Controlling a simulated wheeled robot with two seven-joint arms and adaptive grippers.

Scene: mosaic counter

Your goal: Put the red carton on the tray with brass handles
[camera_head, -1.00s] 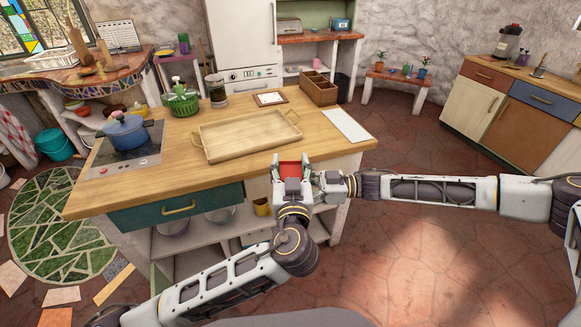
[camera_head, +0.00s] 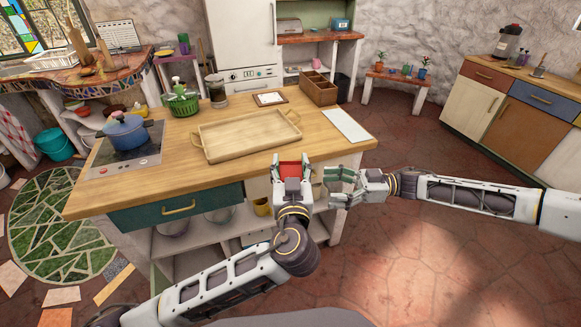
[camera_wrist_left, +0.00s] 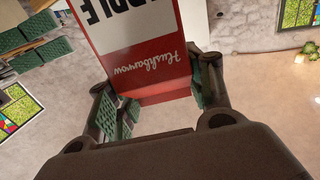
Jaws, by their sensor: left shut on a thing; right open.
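The red carton (camera_head: 290,170) is between the fingers of my left gripper (camera_head: 291,168), at the counter's front edge in the head view. In the left wrist view the carton (camera_wrist_left: 140,50) shows a white and red face with upside-down lettering, and the fingers (camera_wrist_left: 160,105) are on both sides of it. My right gripper (camera_head: 341,187) is open and empty, just to the right of the carton and apart from it. The wooden tray with brass handles (camera_head: 208,158) lies empty on the counter, behind and left of the carton.
A blue pot (camera_head: 126,133) stands on the hob (camera_head: 118,163) at left. The wooden counter (camera_head: 215,173) is clear in front of the tray.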

